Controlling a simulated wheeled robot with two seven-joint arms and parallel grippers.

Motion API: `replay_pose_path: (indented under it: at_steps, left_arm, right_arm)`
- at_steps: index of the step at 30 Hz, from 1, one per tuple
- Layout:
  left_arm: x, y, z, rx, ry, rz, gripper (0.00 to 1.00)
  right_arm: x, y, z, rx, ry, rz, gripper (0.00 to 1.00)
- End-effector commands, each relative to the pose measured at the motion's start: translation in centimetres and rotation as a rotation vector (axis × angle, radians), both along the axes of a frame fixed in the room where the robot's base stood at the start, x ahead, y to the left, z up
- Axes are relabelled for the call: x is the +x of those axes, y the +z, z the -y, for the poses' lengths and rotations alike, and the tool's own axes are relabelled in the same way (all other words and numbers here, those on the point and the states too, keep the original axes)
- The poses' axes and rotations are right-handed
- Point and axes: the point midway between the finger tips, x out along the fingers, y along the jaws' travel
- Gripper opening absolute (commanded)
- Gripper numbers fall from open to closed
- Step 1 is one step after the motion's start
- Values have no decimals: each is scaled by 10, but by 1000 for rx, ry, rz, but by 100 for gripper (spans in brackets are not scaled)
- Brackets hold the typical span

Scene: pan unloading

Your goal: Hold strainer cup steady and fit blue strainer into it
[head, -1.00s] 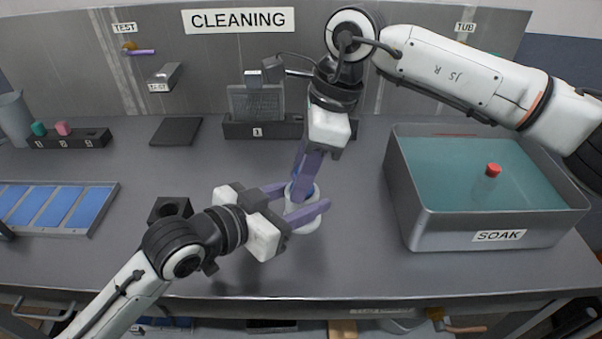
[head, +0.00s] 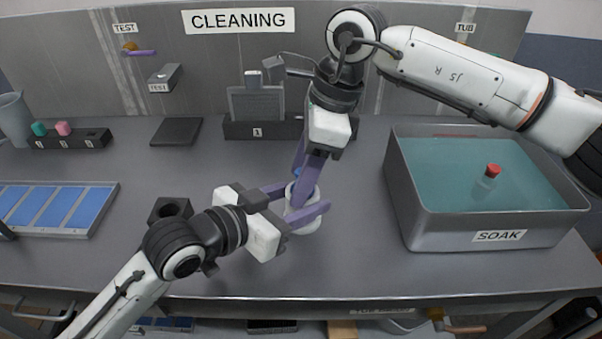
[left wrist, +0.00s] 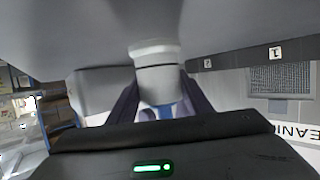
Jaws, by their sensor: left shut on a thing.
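The white strainer cup (head: 302,222) stands at the middle front of the table. My left gripper (head: 303,205) is shut on it, with purple fingers on its sides. The left wrist view shows the pale cup (left wrist: 157,75) between those fingers. My right gripper (head: 304,188) points down over the cup's mouth, its fingertips at the rim. A small bit of blue, which looks like the blue strainer (head: 297,172), shows beside the right fingers. Most of it is hidden, so I cannot tell whether the right fingers grip it or how it sits in the cup.
A grey soak tub (head: 408,215) with liquid and a red-capped bottle (head: 488,178) stands at the right. A black block with a hole (head: 168,208) is left of the cup. A tray of blue panels (head: 100,208) lies far left.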

Motion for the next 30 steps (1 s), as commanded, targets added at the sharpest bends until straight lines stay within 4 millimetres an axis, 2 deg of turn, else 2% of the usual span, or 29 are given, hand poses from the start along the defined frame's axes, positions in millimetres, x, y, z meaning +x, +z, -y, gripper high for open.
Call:
replay_pose_path:
  at_steps: [7,11,24,30]
  left_arm:
    - [1,0,-1,-2,4,1,19]
    - [2,1,-1,-2,4,1,19]
    - [1,0,-1,-1,2,1,19]
    - [1,0,0,-1,1,0,19]
  right_arm:
    - [-4,-4,0,-6,8,-12,53]
    - [-4,6,2,-6,7,-10,53]
    - [-2,92,26,-1,1,0,53]
    - [-2,113,31,0,0,0,53]
